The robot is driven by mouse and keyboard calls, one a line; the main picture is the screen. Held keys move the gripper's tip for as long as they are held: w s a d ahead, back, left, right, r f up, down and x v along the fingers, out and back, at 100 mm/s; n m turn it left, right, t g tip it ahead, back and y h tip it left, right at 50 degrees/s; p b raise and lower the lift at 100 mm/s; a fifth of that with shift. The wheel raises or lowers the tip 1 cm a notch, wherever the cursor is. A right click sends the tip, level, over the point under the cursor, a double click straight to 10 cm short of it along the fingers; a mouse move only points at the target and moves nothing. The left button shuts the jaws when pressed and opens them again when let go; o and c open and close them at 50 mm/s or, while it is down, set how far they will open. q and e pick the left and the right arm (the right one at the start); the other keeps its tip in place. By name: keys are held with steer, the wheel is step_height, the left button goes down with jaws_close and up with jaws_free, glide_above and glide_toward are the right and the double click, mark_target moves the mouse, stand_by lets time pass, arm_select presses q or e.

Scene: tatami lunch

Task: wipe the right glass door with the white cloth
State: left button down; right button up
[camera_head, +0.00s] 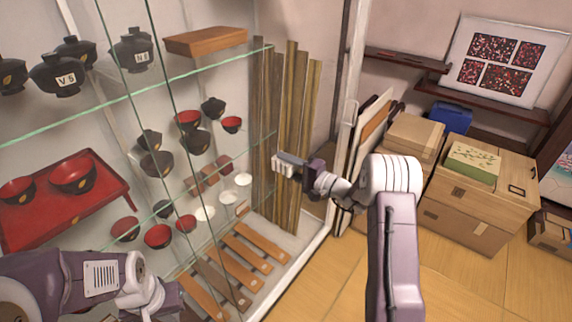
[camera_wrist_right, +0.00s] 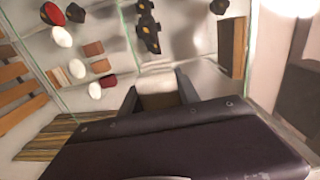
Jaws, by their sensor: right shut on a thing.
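The white cloth (camera_head: 281,169) is a small pale pad at the tip of my right gripper (camera_head: 290,163). In the right wrist view the cloth (camera_wrist_right: 157,84) sits between the two dark fingers of my right gripper (camera_wrist_right: 158,97), which is shut on it. The right glass door (camera_head: 225,130) is clear, with shelves and bowls visible through it. The cloth is in front of the door's right part; I cannot tell whether it touches the glass. My left gripper (camera_head: 168,298) is low at the left in front of the cabinet, its fingers hard to make out.
The cabinet holds black and red bowls (camera_head: 158,236), a red tray (camera_head: 100,203) and upright wooden boards (camera_head: 290,120). Cardboard boxes (camera_head: 480,195) and a blue case (camera_head: 450,117) stand to the right. The tatami floor (camera_head: 345,285) in front is clear.

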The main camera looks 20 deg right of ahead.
steer(key=shift+b+x, duration=0.55)
steer(key=shift+x, duration=0.4)
steer(key=shift+w+d+f+b, duration=0.1)
steer(key=shift+w+d+b, duration=0.15)
steer(key=shift+d+b, duration=0.1)
steer(key=b, duration=0.6)
steer(key=shift+s+a+f, duration=0.1)
steer(key=shift+a, duration=0.1)
steer(key=shift+s+a+r, duration=0.15)
steer(key=shift+a+r, duration=0.05)
stand_by(0.4)
